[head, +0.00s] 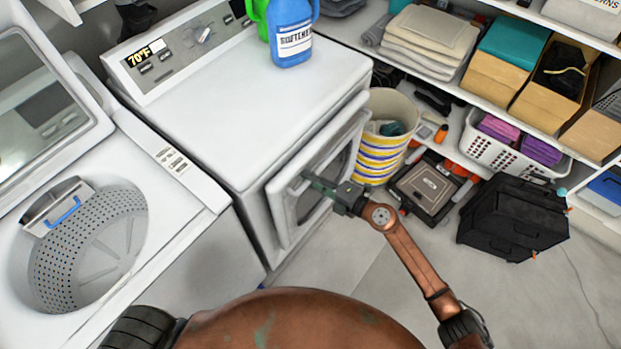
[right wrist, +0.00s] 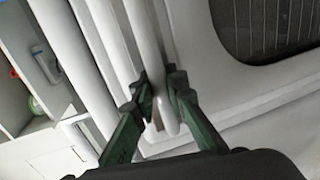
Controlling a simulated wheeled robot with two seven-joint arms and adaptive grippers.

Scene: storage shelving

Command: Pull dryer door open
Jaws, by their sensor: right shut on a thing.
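The white dryer (head: 250,100) stands left of centre in the head view, with its door (head: 277,207) on the front. The door's dark window (right wrist: 262,25) shows at the upper right in the right wrist view. My right gripper (head: 303,181) reaches in from the right to the left side of the door. Its green fingers are shut on the white door handle (right wrist: 146,38), one on each side; the fingertips (right wrist: 161,98) show in the right wrist view. My left gripper is not in view.
An open top-load washer (head: 190,190) stands left of the dryer. Blue and green bottles (head: 291,35) stand on the dryer. A striped bin (head: 380,150), tool case (head: 428,190) and black bag (head: 512,222) sit to the right. The floor before the dryer is mostly clear.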

